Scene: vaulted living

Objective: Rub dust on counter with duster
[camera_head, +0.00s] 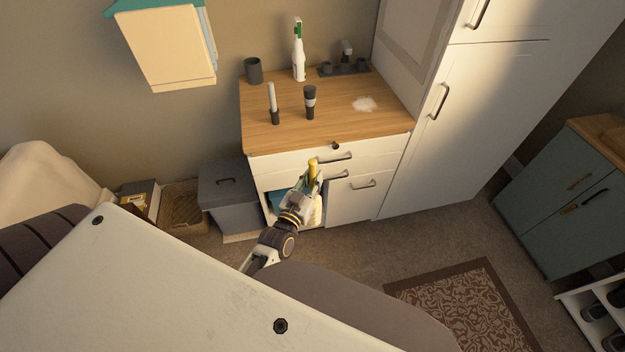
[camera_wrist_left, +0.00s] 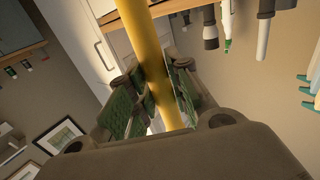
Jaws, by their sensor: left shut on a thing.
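A pale dust patch (camera_head: 364,104) lies on the right part of the wooden counter top (camera_head: 215,0). My left gripper (camera_head: 307,184) is in front of the counter's white cabinet, below the top's front edge. It is shut on the duster's yellow handle (camera_head: 313,166). In the left wrist view the yellow handle (camera_wrist_left: 147,45) runs between the green-padded fingers of the gripper (camera_wrist_left: 155,97). The duster's head cannot be made out clearly. My right gripper is in neither view.
On the counter stand a dark cup (camera_head: 253,71), a white and green bottle (camera_head: 299,52), a pale stick in a dark base (camera_head: 273,102), a dark flashlight-like item (camera_head: 310,102) and a dark tray (camera_head: 345,69). A tall white cabinet (camera_head: 475,110) borders the right side; a grey bin (camera_head: 228,197) stands left.

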